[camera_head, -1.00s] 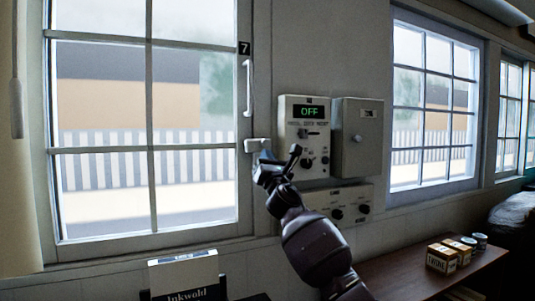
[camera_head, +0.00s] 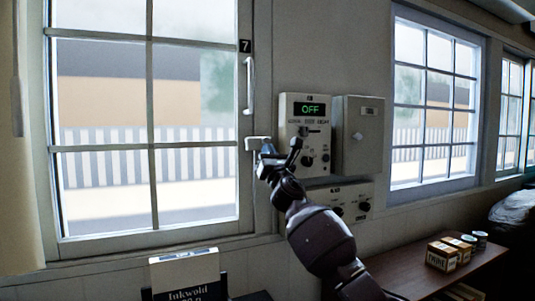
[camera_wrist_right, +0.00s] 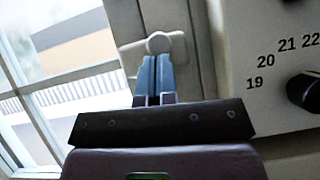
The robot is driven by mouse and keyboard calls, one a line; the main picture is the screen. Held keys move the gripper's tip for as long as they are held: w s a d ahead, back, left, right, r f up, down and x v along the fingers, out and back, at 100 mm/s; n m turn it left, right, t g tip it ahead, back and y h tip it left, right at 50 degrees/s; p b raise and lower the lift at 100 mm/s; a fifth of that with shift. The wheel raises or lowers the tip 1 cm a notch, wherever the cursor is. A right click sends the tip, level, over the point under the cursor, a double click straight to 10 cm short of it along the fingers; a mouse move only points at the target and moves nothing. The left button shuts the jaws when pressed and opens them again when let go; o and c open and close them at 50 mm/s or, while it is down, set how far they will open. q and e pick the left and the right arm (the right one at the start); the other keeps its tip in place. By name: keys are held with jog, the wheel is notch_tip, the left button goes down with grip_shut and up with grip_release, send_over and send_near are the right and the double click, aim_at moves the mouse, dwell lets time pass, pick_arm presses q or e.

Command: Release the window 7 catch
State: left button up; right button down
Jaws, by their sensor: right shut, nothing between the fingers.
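Window 7 (camera_head: 150,150) fills the left of the head view, with its black "7" plate (camera_head: 245,46) on the right frame. It looks closed. A pale catch (camera_head: 254,143) sits on that frame below a white upright pull handle (camera_head: 248,86). My right gripper (camera_head: 267,150) is at the catch's right end and hides part of it. In the right wrist view, the blue fingers of the gripper (camera_wrist_right: 153,62) are together and empty, with their tips just below the catch's round knob (camera_wrist_right: 159,43). I cannot tell whether they touch it. My left gripper is out of view.
A control box (camera_head: 304,130) with a green "OFF" display is close right of the gripper. A second box (camera_head: 358,137) adjoins it, and a lower knob panel (camera_head: 350,207) sits beneath. A desk (camera_head: 410,268) with small cartons is at lower right. A box reading "Inkwold" (camera_head: 185,275) stands below the window.

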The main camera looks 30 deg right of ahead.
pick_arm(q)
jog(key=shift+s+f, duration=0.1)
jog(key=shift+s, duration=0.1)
pick_arm(e)
jog(key=shift+d+r+n+y, duration=0.15)
jog(key=shift+n+y, duration=0.45)
jog(key=shift+n, duration=0.3)
